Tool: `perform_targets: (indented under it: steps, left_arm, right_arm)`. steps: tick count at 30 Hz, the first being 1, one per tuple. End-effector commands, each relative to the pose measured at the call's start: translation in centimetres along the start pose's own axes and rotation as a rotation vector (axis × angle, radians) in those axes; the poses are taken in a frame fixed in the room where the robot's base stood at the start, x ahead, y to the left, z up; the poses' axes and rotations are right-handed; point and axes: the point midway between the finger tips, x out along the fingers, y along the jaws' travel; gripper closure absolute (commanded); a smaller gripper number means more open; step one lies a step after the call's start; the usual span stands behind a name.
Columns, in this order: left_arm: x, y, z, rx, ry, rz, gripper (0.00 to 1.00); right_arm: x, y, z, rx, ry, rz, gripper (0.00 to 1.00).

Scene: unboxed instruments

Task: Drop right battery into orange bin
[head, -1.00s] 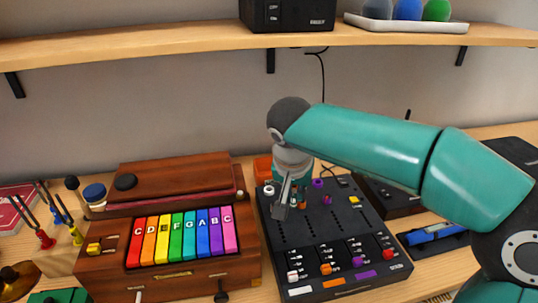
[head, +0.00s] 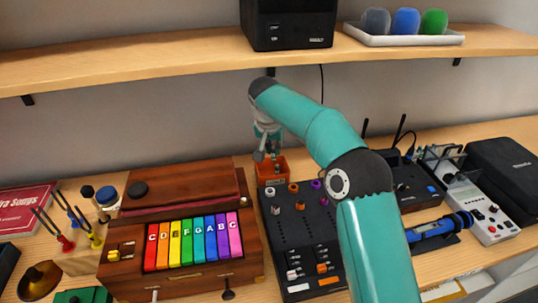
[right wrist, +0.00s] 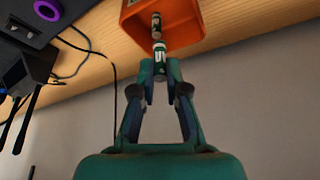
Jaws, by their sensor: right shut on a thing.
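The orange bin (head: 276,177) stands behind the black mixer, near the wall; it also shows at the top of the right wrist view (right wrist: 190,22). My right gripper (head: 264,152) is over the bin in the head view. In the right wrist view my right gripper (right wrist: 160,72) is shut on a green and white battery (right wrist: 159,54), which points toward the bin's opening. A second battery-like cylinder (right wrist: 156,24) shows beyond it, against the bin's inside. In the head view the held battery is hard to make out. My left gripper is not in view.
The black mixer (head: 300,226) with knobs and sliders stands in front of the bin. A wooden instrument with coloured keys (head: 150,284) is to the left. The shelf (head: 150,69) hangs above, with a black box (head: 290,25). A black cable (right wrist: 114,90) hangs near the gripper.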

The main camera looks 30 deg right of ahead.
Motion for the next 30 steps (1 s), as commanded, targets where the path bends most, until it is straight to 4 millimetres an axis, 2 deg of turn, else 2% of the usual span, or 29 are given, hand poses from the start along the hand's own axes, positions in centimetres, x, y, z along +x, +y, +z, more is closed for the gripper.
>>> perform_targets:
  steps: [1,5,9,17,23,25,30]
  left_arm:
    - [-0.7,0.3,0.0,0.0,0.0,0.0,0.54]
    - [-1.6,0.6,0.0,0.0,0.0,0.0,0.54]
    - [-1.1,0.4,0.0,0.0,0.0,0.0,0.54]
    - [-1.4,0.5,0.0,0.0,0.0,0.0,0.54]
    - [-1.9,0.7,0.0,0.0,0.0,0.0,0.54]
    - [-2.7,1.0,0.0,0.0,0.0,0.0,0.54]
    - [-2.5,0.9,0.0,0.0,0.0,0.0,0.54]
  right_arm:
    - [-0.1,-0.3,-0.6,0.0,0.0,0.001,1.0]
    - [0.4,-0.8,-1.5,0.0,0.0,0.001,1.0]
    - [2.4,-0.6,-0.5,-0.002,-0.002,0.002,1.0]
    - [4.0,-0.7,0.2,-0.002,-0.001,0.002,1.0]
    - [6.5,-0.6,1.2,-0.001,-0.002,0.001,1.0]
    - [6.8,-0.8,1.1,-0.002,-0.001,0.002,1.0]
    - [7.2,-0.9,1.1,-0.001,0.002,-0.001,1.0]
